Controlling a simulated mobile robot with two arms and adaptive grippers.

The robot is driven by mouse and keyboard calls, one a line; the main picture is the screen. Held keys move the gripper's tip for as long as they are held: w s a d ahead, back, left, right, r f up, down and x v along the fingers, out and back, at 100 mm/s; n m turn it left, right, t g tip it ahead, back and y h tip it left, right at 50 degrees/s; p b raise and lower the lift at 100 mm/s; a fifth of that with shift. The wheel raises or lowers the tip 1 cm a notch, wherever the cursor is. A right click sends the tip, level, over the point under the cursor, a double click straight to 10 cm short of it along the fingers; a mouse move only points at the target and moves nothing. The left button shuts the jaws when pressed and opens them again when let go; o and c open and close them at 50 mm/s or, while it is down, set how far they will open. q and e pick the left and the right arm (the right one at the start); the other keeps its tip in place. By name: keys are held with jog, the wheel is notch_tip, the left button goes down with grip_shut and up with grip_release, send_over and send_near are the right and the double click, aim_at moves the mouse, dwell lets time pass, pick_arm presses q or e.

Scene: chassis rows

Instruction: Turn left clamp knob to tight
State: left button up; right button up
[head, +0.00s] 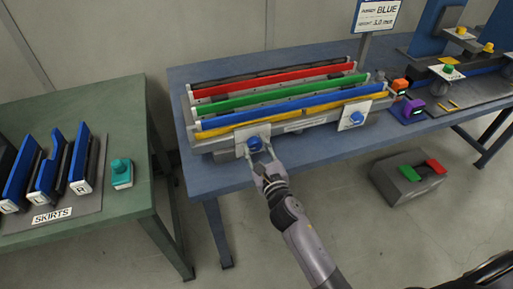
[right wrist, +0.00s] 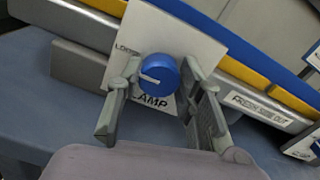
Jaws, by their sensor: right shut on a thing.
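The left clamp knob (head: 254,143) is a round blue knob on a white plate at the front left of the chassis fixture. In the right wrist view the knob (right wrist: 158,74) has a white pointer line directed left, near the partly legible "LOOSE" lettering on its plate (right wrist: 178,38). "CLAMP" lettering is partly visible below it. My right gripper (head: 262,163) reaches it from the front. The gripper's two fingers (right wrist: 157,92) are shut on the knob, one at each side. The lettering for tight is not visible. My left gripper is not in view.
A second blue knob (head: 356,117) sits on a plate at the fixture's right. Red, green, blue and yellow strips lie along the fixture on the blue table (head: 330,150). A green table (head: 125,205) stands left. A grey pedal box (head: 403,178) is on the floor.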

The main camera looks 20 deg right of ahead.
jog(key=c, duration=0.5)
